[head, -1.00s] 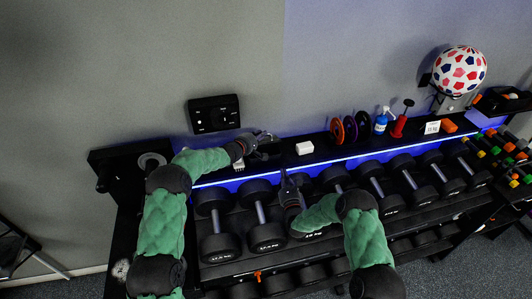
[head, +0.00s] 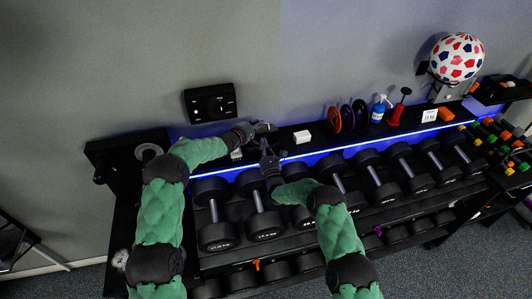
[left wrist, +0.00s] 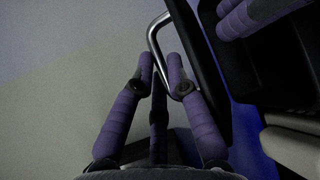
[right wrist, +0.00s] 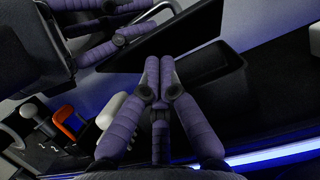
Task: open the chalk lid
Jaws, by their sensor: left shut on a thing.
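The chalk lid (left wrist: 205,70) is a dark panel with a bent silver handle (left wrist: 153,36) in the left wrist view. My left gripper (left wrist: 160,56) is shut on that handle. In the head view my left gripper (head: 264,128) is at the back of the rack's top shelf, by the wall. The right wrist view shows a black box (right wrist: 238,82) with a dark rectangular recess, and the lid is apart from it, tilted, by the left fingers. My right gripper (right wrist: 160,60) has its fingertips together, empty, beside the box. Whether they touch it is unclear. In the head view it (head: 268,150) is just below the left one.
A white block (head: 302,136) stands on the shelf right of my grippers. Farther right are coloured discs (head: 346,117), a blue spray bottle (head: 378,110), a red pump-like thing (head: 398,108) and an orange block (head: 445,114). Dumbbells (head: 262,222) fill the racks below. A black wall panel (head: 210,103) hangs behind.

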